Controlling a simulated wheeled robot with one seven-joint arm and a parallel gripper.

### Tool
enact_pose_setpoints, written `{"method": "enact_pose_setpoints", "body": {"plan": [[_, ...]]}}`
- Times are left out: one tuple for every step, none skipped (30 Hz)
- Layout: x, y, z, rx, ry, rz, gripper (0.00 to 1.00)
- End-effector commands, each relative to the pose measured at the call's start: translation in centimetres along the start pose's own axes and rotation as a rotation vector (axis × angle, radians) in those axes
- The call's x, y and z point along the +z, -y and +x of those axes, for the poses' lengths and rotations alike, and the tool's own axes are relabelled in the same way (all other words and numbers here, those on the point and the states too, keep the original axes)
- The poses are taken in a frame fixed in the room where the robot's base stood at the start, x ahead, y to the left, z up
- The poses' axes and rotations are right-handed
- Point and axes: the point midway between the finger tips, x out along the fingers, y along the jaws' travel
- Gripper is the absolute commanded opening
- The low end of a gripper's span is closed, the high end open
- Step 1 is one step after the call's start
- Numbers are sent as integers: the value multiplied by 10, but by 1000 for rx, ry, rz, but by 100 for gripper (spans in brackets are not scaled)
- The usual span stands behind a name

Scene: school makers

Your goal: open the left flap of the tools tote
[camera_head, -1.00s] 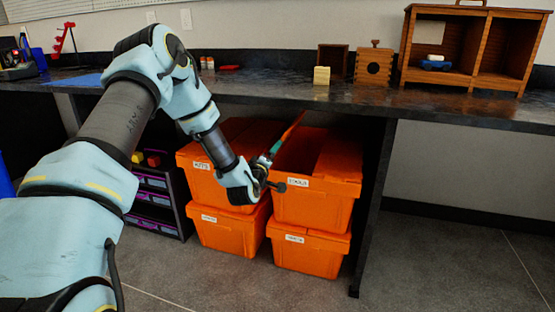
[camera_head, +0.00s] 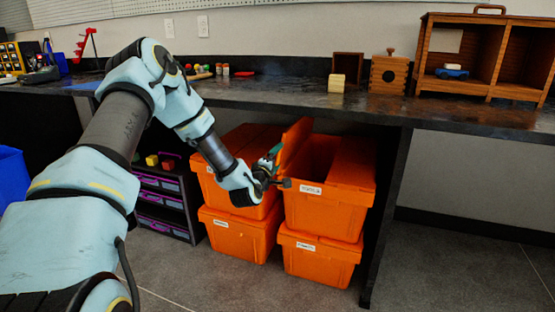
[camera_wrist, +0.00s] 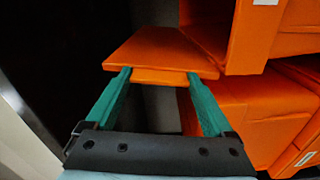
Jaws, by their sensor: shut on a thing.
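The tools tote (camera_head: 322,215) is an orange lidded crate, the upper right one of the stacked totes under the bench; its white label is too small to read surely. Its left flap (camera_head: 295,140) stands raised, tilted up at the tote's left side, and the tote's top is open beside it. The right flap (camera_head: 352,165) looks closed. In the wrist view the left flap (camera_wrist: 160,55) is an orange panel with its near edge between my green fingertips. My gripper (camera_wrist: 159,75) is shut on that edge. In the head view my gripper (camera_head: 275,165) is at the tote's left front, partly hiding the flap.
More orange totes stand left (camera_head: 240,235) and below (camera_head: 320,258). The dark bench top (camera_head: 330,105) overhangs them, with a bench leg (camera_head: 385,215) close to the right. A drawer rack (camera_head: 165,200) stands left. The floor in front is clear.

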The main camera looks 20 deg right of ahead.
Motion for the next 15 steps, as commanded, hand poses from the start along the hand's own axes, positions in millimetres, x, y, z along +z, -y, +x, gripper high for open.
{"method": "enact_pose_setpoints", "body": {"plan": [[1,1,0,-1,2,0,0],[1,1,0,-1,2,0,0],[1,1,0,-1,2,0,0],[1,1,0,-1,2,0,0],[1,1,0,-1,2,0,89],[1,1,0,-1,2,0,94],[1,1,0,-1,1,0,97],[1,1,0,-1,1,0,100],[1,1,0,-1,1,0,100],[0,1,0,-1,1,1,100],[0,0,0,-1,1,1,100],[0,0,0,-1,1,1,100],[0,0,0,-1,1,1,100],[0,0,0,-1,0,1,100],[0,0,-1,-1,0,1,100]]}}
